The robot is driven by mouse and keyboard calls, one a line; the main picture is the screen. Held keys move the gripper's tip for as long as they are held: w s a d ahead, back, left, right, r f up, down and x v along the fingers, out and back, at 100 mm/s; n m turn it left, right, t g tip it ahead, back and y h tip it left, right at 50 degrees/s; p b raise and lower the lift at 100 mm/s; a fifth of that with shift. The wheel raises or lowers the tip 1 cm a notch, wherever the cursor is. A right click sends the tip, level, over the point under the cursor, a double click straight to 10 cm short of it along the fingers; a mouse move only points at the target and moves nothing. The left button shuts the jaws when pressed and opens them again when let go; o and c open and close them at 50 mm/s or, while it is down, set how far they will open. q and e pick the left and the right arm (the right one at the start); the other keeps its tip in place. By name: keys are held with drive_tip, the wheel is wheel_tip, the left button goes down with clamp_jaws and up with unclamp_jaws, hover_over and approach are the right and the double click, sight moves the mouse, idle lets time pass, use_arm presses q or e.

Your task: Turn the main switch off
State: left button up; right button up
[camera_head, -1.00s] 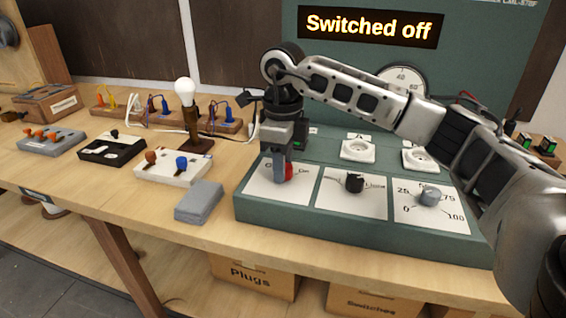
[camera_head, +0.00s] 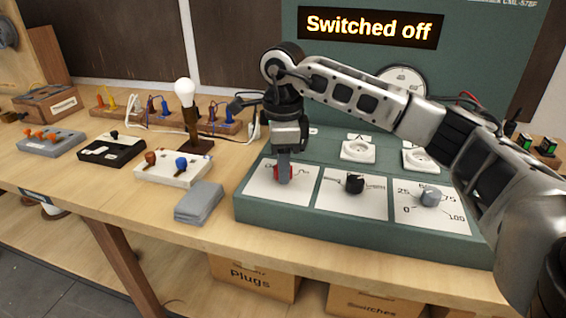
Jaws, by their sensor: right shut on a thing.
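The main switch is a red knob (camera_head: 276,172) on the left white plate of the green control panel (camera_head: 350,231). My right gripper (camera_head: 284,172) points down over it and is shut on it. The fingers hide most of the knob and part of the plate's lettering. The display (camera_head: 369,28) on the green backboard reads "Switched off". My left gripper is not in view.
A black knob (camera_head: 354,183) and a grey dial (camera_head: 431,197) sit right of the red knob. White sockets (camera_head: 359,150) are behind them. A grey block (camera_head: 199,203), a switch box (camera_head: 171,170) and a lamp bulb (camera_head: 184,92) stand to the left.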

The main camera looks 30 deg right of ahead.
drive_tip(key=shift+r, duration=0.1)
drive_tip(key=o, duration=1)
drive_tip(key=shift+c, duration=0.2)
use_arm(q)
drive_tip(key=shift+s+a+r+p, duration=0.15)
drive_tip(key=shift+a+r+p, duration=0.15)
drive_tip(key=shift+p, duration=0.85)
use_arm(e)
wheel_tip(320, 180, up, 16)
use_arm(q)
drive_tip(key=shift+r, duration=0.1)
use_arm(e)
drive_tip(key=shift+s, duration=0.1)
